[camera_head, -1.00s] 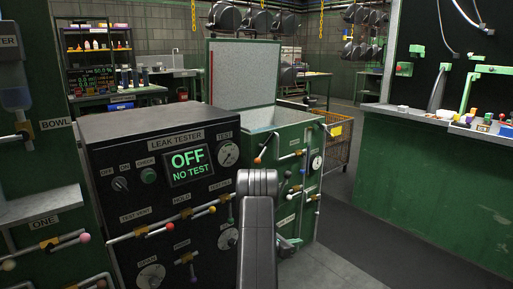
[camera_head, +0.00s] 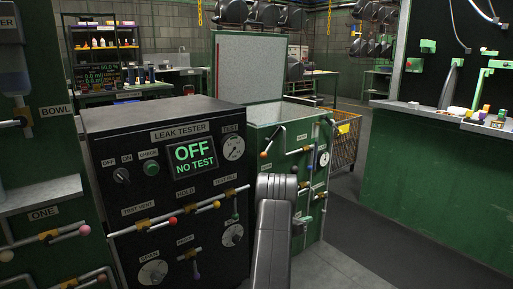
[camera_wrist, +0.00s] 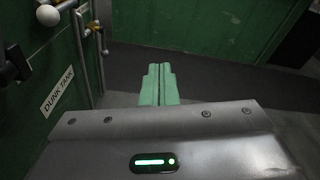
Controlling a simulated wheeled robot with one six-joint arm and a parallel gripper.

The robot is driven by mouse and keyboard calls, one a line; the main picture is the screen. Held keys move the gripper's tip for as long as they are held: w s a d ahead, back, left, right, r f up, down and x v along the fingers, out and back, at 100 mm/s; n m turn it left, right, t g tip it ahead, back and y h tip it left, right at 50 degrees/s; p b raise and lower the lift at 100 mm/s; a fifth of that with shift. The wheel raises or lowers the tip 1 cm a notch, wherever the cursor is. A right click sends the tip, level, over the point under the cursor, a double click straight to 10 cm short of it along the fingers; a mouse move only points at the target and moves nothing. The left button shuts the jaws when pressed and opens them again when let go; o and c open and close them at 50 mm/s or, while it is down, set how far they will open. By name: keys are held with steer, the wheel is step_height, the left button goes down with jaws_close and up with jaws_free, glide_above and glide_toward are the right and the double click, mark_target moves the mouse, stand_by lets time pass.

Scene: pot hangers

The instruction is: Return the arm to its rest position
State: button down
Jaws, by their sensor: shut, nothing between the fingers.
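My gripper (camera_wrist: 159,70) shows in the wrist view as two pale green fingers pressed together, with nothing between them. The fingers point out over the dark floor, apart from any surface. Behind them is my grey gripper body with a lit green bar. In the head view my grey arm (camera_head: 272,235) rises from the bottom edge, in front of the leak tester's right side and the green tank.
The black leak tester (camera_head: 205,215) reads OFF, NO TEST. Rods with coloured knobs stick out from it and from the green dunk tank (camera_head: 318,205), whose lid is up. A green bench (camera_head: 440,190) stands right. Dark floor (camera_head: 390,245) between them is clear.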

steer(key=w+a+r+n+h+p, duration=0.1)
steer(key=w+a+r+n+p, duration=0.25)
steer(key=r+n+p, duration=0.4)
steer(key=shift+s+d+f+m+b, duration=0.5)
steer(key=shift+f+m+b, duration=0.2)
steer(key=shift+m+b, duration=0.2)
steer(key=shift+s+d+f+m+b, duration=0.5)
steer(key=shift+f+m+b, duration=0.2)
steer(key=shift+m+b, duration=0.2)
steer(key=shift+s+d+f+m+b, duration=0.45)
steer(key=shift+f+m+b, duration=0.3)
steer(key=shift+m, duration=0.2)
steer(key=shift+r, duration=0.1)
